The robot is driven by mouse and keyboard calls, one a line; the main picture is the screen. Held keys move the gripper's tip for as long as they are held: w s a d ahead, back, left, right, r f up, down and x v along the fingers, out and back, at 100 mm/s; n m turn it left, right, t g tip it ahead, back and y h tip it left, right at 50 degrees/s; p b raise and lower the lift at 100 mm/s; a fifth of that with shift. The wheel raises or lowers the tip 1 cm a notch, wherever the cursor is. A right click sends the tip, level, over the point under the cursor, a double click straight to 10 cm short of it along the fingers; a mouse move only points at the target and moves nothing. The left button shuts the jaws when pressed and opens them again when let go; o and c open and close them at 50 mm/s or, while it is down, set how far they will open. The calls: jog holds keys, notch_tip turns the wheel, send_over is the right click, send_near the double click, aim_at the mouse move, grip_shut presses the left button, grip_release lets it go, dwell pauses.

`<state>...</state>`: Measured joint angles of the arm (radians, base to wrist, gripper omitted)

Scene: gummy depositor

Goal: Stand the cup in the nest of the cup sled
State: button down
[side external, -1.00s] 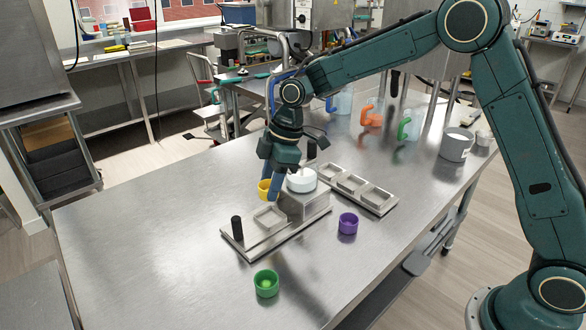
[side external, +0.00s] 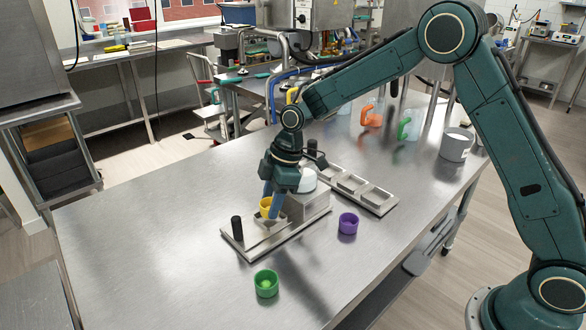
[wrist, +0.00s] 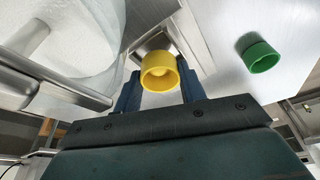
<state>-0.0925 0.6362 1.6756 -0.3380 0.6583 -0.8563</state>
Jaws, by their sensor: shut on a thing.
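My gripper (side external: 271,207) is shut on the yellow cup (side external: 265,206), with a blue finger on either side of it. The cup is upright over the square nest of the metal cup sled (side external: 240,247). I cannot tell whether its base touches the nest. The wrist view also shows the yellow cup (wrist: 158,72) between the fingers of my gripper (wrist: 160,92), with part of the nest (wrist: 155,42) visible beyond it. The cup and fingers hide most of the nest in the side view.
A black handle (side external: 237,228) stands at the sled's left end. A metal block with a white round top (side external: 308,181) is close behind my gripper. A purple cup (side external: 348,223), a green cup (side external: 266,284) and a compartmented tray (side external: 376,200) are nearby. The table's left is clear.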

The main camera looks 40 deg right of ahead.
jog(key=shift+f, duration=0.65)
dwell(1.9)
jog(key=shift+r, duration=0.5)
jog(key=shift+f, duration=0.7)
dwell(2.5)
jog(key=shift+r, duration=0.15)
jog(key=shift+r, duration=0.5)
jog(key=shift+f, duration=0.15)
dwell(0.9)
